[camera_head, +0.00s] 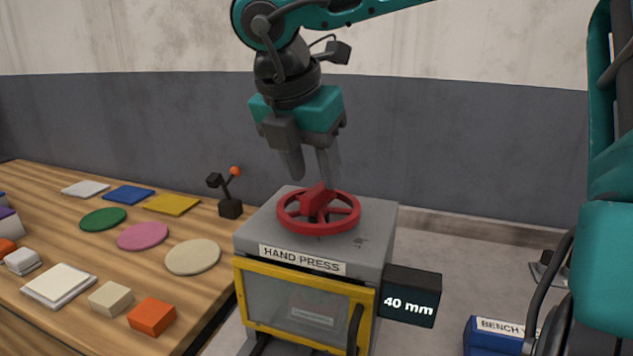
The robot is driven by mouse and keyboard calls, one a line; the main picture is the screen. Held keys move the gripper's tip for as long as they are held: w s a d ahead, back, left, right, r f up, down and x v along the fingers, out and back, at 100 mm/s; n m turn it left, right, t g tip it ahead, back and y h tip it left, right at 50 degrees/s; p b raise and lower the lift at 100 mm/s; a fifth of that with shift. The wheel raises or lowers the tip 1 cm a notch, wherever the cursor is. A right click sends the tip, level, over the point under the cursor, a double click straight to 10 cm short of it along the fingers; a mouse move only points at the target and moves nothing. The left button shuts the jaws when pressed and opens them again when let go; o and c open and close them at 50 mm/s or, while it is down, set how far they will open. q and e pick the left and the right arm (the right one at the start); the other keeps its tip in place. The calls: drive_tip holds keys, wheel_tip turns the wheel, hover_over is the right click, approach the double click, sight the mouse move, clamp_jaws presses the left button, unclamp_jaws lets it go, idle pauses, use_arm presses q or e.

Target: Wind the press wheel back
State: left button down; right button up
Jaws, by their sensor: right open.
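The red press wheel (289,222) lies flat on top of the grey hand press (375,222). A raised red grip bar (316,203) stands across its hub. My right gripper (313,180) points down over the wheel, open, with its two fingers apart. Its fingertips are close to the top of the grip bar. I cannot tell whether the right-hand finger touches the bar or is behind it. A black sign reading "40 mm" (410,298) is on the press's right side. My left gripper is not in view.
The press has a yellow-framed window (300,300) with a dark handle (354,328). A wooden table (70,240) at left holds coloured discs, squares and blocks, and a small black stand with an orange ball (231,208). A blue box (490,342) stands low at right.

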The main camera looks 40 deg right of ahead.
sight(317, 187)
drive_tip(key=shift+x, duration=1.6)
clamp_jaws()
